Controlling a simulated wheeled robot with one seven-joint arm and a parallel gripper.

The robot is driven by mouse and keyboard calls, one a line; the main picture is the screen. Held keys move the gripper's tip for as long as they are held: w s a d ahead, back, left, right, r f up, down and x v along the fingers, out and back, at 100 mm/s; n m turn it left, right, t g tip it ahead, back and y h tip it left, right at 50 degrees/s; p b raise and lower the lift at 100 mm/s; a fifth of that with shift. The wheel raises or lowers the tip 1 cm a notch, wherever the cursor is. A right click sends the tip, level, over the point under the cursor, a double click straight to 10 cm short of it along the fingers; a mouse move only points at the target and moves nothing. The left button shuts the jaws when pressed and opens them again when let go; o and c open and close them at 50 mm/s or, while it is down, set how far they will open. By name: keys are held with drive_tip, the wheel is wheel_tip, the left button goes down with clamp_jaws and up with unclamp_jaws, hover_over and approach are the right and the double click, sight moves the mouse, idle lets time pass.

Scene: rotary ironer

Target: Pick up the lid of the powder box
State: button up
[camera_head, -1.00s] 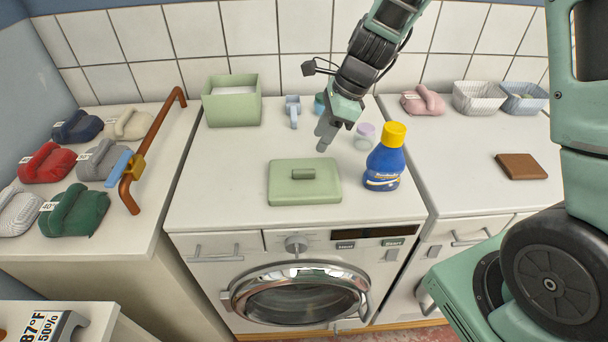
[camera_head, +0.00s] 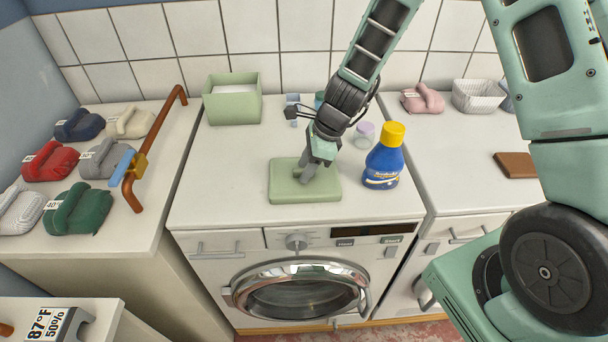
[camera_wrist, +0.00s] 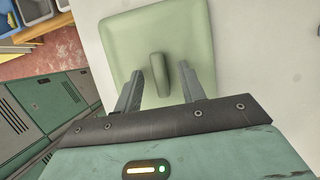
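The powder box lid (camera_head: 323,193) is a flat, rounded green square with a raised bar handle. It lies on the white top of the washing machine. The lid (camera_wrist: 124,38) and its handle (camera_wrist: 158,66) also show in the wrist view. My gripper (camera_head: 305,177) is over the lid and hides the handle in the head view. In the wrist view my gripper (camera_wrist: 161,70) is open, with one finger on each side of the handle and a gap to both. The open green powder box (camera_head: 232,110) stands at the back left with white contents.
A blue bottle with a yellow cap (camera_head: 384,160) stands close to the right of the lid. A small jar with a lilac lid (camera_head: 363,132) is behind it. The top left of the lid is clear.

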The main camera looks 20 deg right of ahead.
clamp_jaws()
drive_tip(key=shift+r, duration=0.15)
